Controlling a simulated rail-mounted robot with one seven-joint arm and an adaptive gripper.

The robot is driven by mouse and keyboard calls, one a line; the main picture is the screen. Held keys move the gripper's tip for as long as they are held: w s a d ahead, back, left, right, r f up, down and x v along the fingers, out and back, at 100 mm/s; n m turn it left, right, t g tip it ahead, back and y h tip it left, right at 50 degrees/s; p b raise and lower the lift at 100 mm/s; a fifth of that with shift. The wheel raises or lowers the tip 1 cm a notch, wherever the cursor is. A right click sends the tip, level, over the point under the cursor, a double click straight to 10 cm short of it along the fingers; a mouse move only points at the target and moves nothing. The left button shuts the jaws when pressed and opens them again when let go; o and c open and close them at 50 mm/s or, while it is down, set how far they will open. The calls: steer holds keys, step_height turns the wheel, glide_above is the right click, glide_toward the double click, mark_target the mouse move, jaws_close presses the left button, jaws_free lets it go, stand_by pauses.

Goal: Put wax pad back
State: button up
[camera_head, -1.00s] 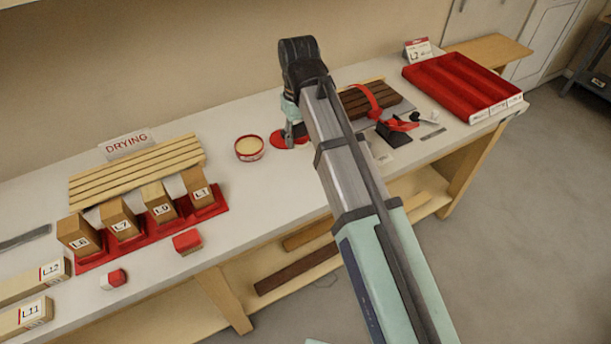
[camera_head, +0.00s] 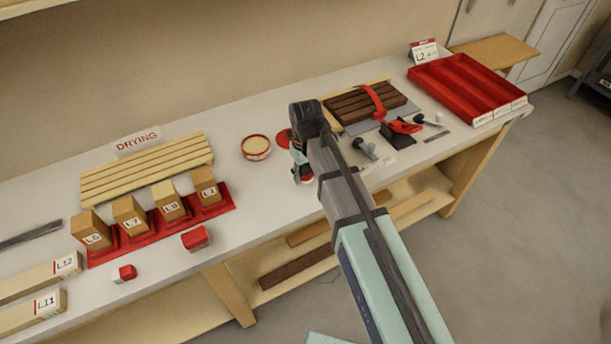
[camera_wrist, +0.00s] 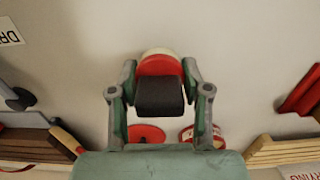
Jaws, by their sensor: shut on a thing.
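My gripper (camera_wrist: 158,84) is shut on the wax pad (camera_wrist: 160,66), which has a dark grip, a red body and a pale round face. In the head view my gripper (camera_head: 300,158) is over the bench front of the tin, and a bit of the pad (camera_head: 306,179) shows below it. The fingers and wrist hide most of the pad there, and I cannot tell whether it touches the bench. An open wax tin (camera_head: 256,147), red with cream wax, stands behind and left. A flat red disc (camera_head: 283,138) lies beside it, partly hidden by my arm.
A slatted drying rack (camera_head: 146,168) and a red holder (camera_head: 152,238) with several labelled blocks are at left. At right are dark slats (camera_head: 365,103), small tools (camera_head: 402,127) and a red tray (camera_head: 466,83).

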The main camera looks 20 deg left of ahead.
steer(key=shift+f, duration=1.05)
steer(key=shift+f, duration=0.2)
steer(key=o, duration=1)
steer(key=shift+r, duration=0.1)
step_height(320, 180, up, 12)
steer(key=b, duration=0.3)
steer(key=shift+r, duration=0.1)
